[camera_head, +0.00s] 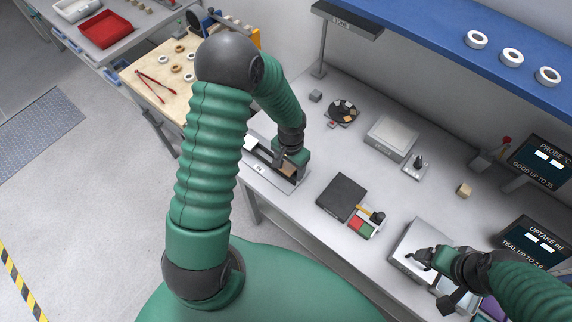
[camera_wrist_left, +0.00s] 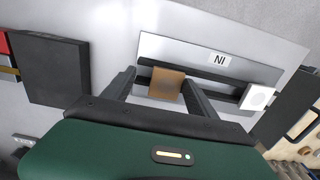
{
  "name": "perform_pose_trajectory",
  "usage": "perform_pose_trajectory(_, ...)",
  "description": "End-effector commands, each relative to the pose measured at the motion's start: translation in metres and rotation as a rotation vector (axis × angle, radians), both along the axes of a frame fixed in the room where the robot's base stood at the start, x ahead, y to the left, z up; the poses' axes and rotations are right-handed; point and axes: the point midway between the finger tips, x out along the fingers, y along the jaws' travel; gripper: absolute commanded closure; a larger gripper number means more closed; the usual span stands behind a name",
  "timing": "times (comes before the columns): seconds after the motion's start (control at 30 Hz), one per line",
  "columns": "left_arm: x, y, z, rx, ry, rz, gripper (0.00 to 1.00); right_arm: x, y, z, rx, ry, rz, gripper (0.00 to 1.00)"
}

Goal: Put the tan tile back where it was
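The tan tile (camera_wrist_left: 166,83) lies in the dark slot of a metal tray (camera_wrist_left: 210,50) marked IN. My left gripper (camera_wrist_left: 160,78) is over the tray with its fingers apart, one on each side of the tile. A gap shows between the left finger and the tile; the right finger looks close to its edge. In the head view my left gripper (camera_head: 290,160) hangs over the same tray (camera_head: 284,184) and hides part of it. My right gripper (camera_head: 420,258) is over a grey box (camera_head: 408,243) at lower right; its fingers are too small to read.
A dark flat block (camera_head: 342,196) stands right of the tray in the head view. A round dark holder with small tiles (camera_head: 343,112) and a pale-topped device (camera_head: 391,137) stand farther back.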

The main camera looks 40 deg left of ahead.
Motion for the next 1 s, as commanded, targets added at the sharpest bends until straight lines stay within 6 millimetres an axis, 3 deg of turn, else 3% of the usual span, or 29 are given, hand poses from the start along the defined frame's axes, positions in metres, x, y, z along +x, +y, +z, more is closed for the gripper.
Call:
perform_pose_trajectory(0.2,-0.001,0.006,0.001,-0.007,-0.001,0.002,0.34,0.0,0.0,0.001,0.0,0.0,0.0,0.16)
perform_pose_trajectory(0.33,0.0,0.009,0.017,-0.009,-0.003,0.004,0.34,0.0,0.0,0.013,0.0,0.0,0.0,0.16)
perform_pose_trajectory(0.37,0.0,0.009,0.02,-0.008,-0.005,0.004,0.34,0.0,0.0,0.007,0.0,0.0,0.0,0.16)
perform_pose_trajectory(0.7,0.001,0.001,0.109,-0.002,-0.007,0.002,0.34,0.0,0.0,0.001,0.0,0.0,0.0,0.16)
perform_pose_trajectory(0.87,0.0,0.001,0.129,-0.002,-0.003,0.001,0.34,0.0,0.0,0.0,0.0,0.0,0.0,0.16)
perform_pose_trajectory(1.0,-0.024,-0.026,0.14,0.016,-0.058,-0.003,0.34,0.0,0.0,0.001,0.0,0.0,0.0,0.16)
